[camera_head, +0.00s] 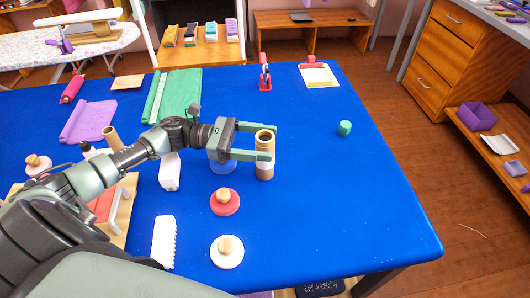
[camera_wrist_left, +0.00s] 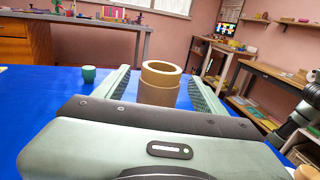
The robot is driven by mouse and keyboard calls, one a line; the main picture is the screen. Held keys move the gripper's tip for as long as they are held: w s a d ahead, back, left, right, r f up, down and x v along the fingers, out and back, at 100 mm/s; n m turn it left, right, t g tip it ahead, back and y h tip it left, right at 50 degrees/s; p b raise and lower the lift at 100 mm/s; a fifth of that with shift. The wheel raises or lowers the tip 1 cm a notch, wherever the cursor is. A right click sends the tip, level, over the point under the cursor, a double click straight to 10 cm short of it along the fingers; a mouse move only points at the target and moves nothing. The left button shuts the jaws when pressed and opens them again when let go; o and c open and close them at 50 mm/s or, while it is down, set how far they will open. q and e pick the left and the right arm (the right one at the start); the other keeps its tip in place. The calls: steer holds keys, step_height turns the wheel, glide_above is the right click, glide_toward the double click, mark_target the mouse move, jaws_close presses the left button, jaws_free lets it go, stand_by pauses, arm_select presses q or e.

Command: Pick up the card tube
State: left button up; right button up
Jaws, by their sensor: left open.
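The card tube (camera_head: 265,165) is a brown, hollow cylinder standing upright on the blue table, with a pale band around its middle. My left gripper (camera_head: 268,146) is open, with one finger on each side of the tube's upper part. In the left wrist view the tube (camera_wrist_left: 159,88) stands between the two fingers (camera_wrist_left: 158,95), with small gaps visible on both sides. The tube's lower part is hidden there by the gripper body. My right gripper is not clearly seen in either view.
A green cylinder (camera_head: 345,128) stands to the right on the blue table (camera_head: 330,190). A red-based round block (camera_head: 225,202) and a white-based one (camera_head: 227,252) sit nearer. Green fabric (camera_head: 180,95) lies behind. The table's right side is mostly clear.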

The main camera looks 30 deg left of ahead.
arm_select(q)
steer(key=shift+w+d, duration=0.2)
steer(key=shift+d, duration=0.25)
jaws_close()
